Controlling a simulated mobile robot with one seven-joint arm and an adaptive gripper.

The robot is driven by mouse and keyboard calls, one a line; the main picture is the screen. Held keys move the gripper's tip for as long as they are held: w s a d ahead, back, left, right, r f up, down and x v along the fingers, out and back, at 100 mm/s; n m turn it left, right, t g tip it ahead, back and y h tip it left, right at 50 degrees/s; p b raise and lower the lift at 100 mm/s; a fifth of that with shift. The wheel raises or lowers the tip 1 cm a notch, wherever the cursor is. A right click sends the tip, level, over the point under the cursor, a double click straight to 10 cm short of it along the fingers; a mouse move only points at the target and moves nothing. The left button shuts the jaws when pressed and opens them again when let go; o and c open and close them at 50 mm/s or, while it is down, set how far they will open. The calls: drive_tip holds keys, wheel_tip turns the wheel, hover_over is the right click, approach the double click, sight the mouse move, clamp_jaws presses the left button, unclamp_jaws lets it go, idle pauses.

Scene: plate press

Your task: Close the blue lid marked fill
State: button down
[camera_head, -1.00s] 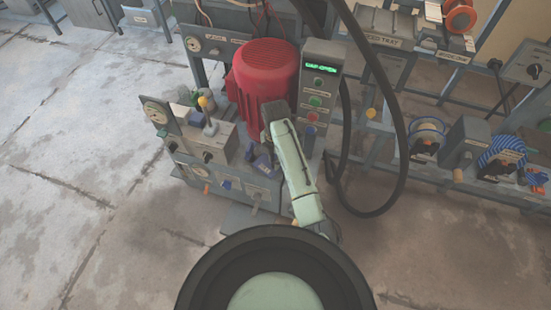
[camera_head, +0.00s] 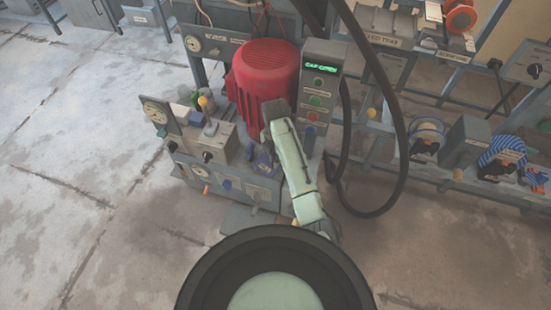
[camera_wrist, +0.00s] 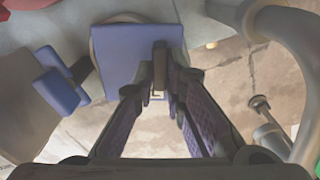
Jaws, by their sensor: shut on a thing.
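The blue lid (camera_wrist: 138,48) is a flat square plate in the upper middle of the wrist view. My gripper (camera_wrist: 159,82) reaches in from below, with its fingertips together on a small dark tab at the lid's near right edge. The lid stands tilted beside a round grey rim, partly hidden behind it. No fill marking can be read. In the head view, a bit of blue (camera_head: 262,160) shows beside my arm, and my gripper is mostly hidden there. The display on the control box (camera_head: 320,68) appears to read "CAP OPEN".
A blue T-shaped handle (camera_wrist: 60,82) is left of the lid. A grey curved pipe (camera_wrist: 285,50) is at the right. A red motor (camera_head: 264,78) stands behind my arm, and a black hose (camera_head: 403,130) loops at its right. Open floor (camera_head: 80,150) lies left.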

drive_tip(key=w+n, duration=0.2)
drive_tip(key=n, duration=0.1)
drive_tip(key=c, duration=1.6)
unclamp_jaws()
drive_tip(key=shift+c, duration=0.2)
drive_tip(key=shift+a, duration=0.1)
wheel_tip(320, 180, up, 12)
drive_tip(key=shift+c, duration=0.3)
